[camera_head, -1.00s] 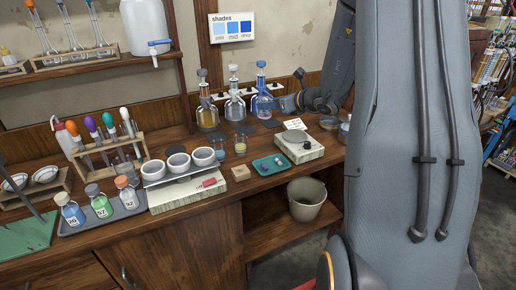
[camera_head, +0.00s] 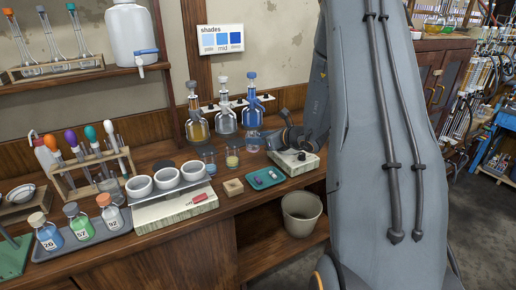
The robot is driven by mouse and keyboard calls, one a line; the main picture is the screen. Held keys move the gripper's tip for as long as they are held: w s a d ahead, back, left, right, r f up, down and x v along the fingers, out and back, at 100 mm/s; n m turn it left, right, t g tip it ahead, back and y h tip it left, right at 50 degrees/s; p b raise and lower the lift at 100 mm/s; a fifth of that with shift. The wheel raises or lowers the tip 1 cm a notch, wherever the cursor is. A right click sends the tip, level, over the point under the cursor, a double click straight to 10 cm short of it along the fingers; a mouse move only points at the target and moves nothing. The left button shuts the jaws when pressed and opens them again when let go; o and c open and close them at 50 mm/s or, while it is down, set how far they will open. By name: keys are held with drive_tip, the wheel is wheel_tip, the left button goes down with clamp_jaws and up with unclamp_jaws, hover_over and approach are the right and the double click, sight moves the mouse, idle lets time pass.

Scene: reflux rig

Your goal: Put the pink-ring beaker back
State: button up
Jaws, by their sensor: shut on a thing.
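My gripper (camera_head: 263,140) is beside the right-hand flask and over the back left of the white device with the black knob (camera_head: 301,156). Its jaws are shut on a small clear glass vessel (camera_head: 252,142), which looks like a beaker. It is too small and partly hidden to make out a pink ring. Two other small beakers stand on the bench to its left: one with bluish contents (camera_head: 208,158) and one with yellow contents (camera_head: 232,159). No pink ring can be made out on either.
Three stoppered flasks, amber (camera_head: 196,126), clear (camera_head: 224,118) and blue (camera_head: 252,108), stand behind. A teal tray (camera_head: 265,178) and wooden block (camera_head: 233,187) lie in front. A scale (camera_head: 172,208) carries three white bowls. A bucket (camera_head: 301,214) sits on the lower shelf.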

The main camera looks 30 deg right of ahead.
sight(258, 148)
drive_tip(key=shift+f+p, duration=0.5)
drive_tip(key=shift+f, duration=1.6)
drive_tip(key=shift+f, duration=0.1)
drive_tip(key=o, duration=1.1)
